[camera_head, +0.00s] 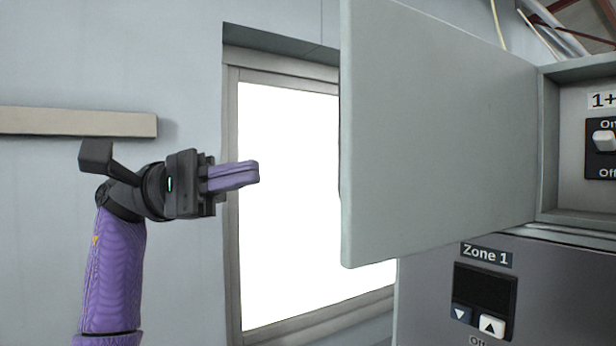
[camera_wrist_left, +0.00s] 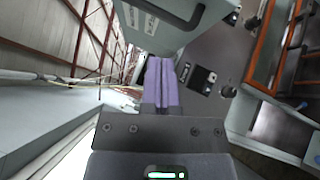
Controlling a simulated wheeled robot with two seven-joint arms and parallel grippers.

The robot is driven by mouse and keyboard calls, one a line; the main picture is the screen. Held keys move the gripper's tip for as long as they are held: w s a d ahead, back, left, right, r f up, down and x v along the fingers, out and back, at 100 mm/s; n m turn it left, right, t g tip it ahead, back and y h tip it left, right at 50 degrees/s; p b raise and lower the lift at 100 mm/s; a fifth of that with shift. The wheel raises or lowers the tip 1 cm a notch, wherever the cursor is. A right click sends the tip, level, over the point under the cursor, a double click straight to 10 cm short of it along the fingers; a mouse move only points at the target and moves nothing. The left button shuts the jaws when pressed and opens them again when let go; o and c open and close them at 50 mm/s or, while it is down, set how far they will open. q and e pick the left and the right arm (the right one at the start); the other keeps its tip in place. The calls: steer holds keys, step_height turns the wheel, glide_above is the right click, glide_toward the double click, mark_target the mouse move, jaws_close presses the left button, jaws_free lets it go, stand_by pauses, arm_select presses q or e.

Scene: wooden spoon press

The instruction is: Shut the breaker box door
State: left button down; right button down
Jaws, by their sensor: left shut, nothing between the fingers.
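The breaker box door (camera_head: 440,135) is a flat grey panel, swung open to the left of the breaker box (camera_head: 548,150). The box shows at the right edge with a switch (camera_head: 604,140) inside. My left gripper (camera_head: 256,173) is shut and empty, left of the door's free edge and apart from it, pointing right. In the left wrist view, the shut purple fingers (camera_wrist_left: 161,68) point towards a grey panel with a dark handle (camera_wrist_left: 165,15), which seems to be the door. My right gripper is not in view.
Below the door is a control panel (camera_head: 484,256) labelled Zone 1 with a dark display and arrow buttons. A bright window (camera_head: 290,200) is behind my left gripper. A pale ledge (camera_head: 75,122) runs along the wall at left. Free space lies between gripper and door.

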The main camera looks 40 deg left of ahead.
arm_select(q)
steer(key=s+a+m+y, duration=0.2)
steer(key=s+a, duration=0.1)
steer(key=s, duration=0.1)
steer(key=s+p+x, duration=0.2)
steer(key=x, duration=1.1)
steer(key=shift+d+f+y, duration=0.3)
steer(key=shift+d+f, duration=0.15)
steer(key=shift+f, duration=0.15)
steer(key=shift+s, duration=0.1)
